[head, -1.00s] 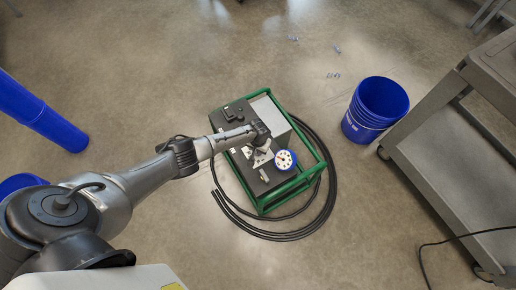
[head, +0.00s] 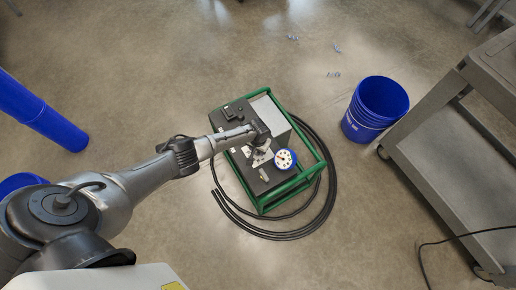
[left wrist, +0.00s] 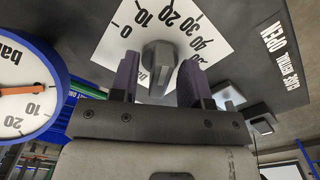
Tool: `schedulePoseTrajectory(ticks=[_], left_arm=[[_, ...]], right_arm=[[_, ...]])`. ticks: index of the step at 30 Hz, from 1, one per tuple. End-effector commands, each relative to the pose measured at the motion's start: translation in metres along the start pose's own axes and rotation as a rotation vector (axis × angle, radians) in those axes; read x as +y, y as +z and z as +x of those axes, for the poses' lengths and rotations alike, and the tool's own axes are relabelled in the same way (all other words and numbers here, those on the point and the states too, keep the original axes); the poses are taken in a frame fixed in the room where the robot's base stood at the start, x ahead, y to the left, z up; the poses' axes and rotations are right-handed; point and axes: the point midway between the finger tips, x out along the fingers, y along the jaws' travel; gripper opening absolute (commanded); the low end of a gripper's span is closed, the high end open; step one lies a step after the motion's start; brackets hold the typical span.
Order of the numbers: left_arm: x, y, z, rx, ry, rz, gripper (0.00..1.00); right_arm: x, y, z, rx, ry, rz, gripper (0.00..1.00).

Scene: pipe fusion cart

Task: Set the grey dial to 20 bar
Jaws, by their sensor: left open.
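The grey dial (left wrist: 158,62) sits on a white scale plate (left wrist: 113,40) marked from 0 upward, with 10, 20 and 30 readable, in the left wrist view. My left gripper (left wrist: 160,72) is open, with one finger on each side of the dial. I cannot tell whether the fingers touch it or which mark it points at. A blue-rimmed gauge (left wrist: 28,85) with an orange-red needle is to the left. In the head view my left gripper (head: 261,149) is over the plate and hides the dial; the gauge (head: 285,160) is beside it. My right gripper is not in view.
The dark unit stands in a green-framed cart (head: 313,174) on the floor, with a black hose (head: 325,205) coiled around it. A blue bucket (head: 375,108) and a grey shelf trolley (head: 450,170) stand to the right. Floor at the front is clear.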

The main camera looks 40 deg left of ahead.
Motion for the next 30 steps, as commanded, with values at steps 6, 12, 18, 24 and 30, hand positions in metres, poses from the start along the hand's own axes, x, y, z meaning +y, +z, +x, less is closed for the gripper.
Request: schedulePoseTrajectory(ticks=[6,12,18,24,30], left_arm=[[0.0,0.0,-0.005,0.001,0.001,0.0,0.43],[0.0,0.0,-0.035,0.002,0.001,0.0,0.43],[0.0,0.0,-0.076,0.001,0.001,0.0,0.43],[0.0,0.0,-0.109,0.001,0.0,0.001,0.43],[0.0,0.0,-0.13,0.0,0.0,0.0,0.43]], right_arm=[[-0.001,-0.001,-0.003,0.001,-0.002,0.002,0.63],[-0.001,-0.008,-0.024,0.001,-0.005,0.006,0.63],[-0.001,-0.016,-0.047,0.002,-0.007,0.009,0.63],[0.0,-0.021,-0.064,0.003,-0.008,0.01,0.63],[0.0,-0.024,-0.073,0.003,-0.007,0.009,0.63]])
